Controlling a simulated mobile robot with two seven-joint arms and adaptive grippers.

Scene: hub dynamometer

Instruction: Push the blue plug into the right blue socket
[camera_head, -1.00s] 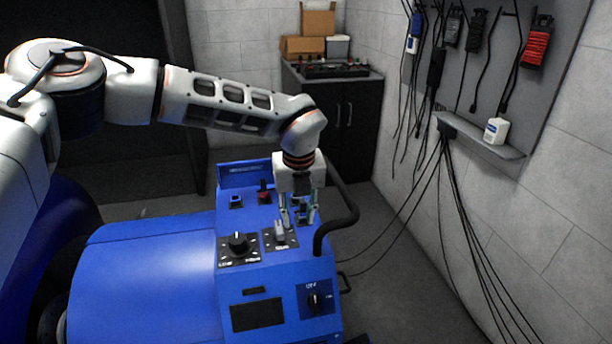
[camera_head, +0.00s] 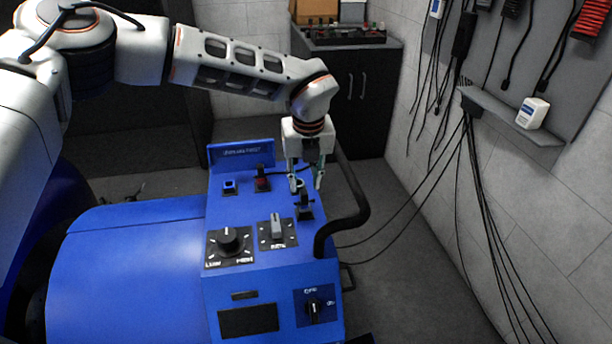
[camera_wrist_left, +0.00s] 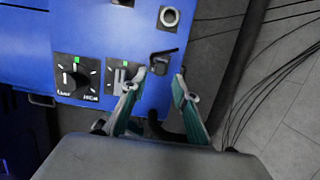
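The blue console (camera_head: 225,290) carries a blue socket (camera_head: 230,187) at its back left. A second, right blue socket with a pale ring (camera_head: 297,186) sits at its back right; the ring also shows in the left wrist view (camera_wrist_left: 169,17). My left gripper (camera_head: 305,180) points down above the back right of the console, its fingers apart and empty. In the left wrist view its fingertips (camera_wrist_left: 160,76) are spread just short of a black switch (camera_wrist_left: 163,62). I cannot make out a separate blue plug. My right gripper is not in view.
A black dial (camera_head: 229,240) and a grey lever knob (camera_head: 277,228) lie nearer. A thick black hose (camera_head: 352,205) curves along the console's right side. Cables hang by the right wall.

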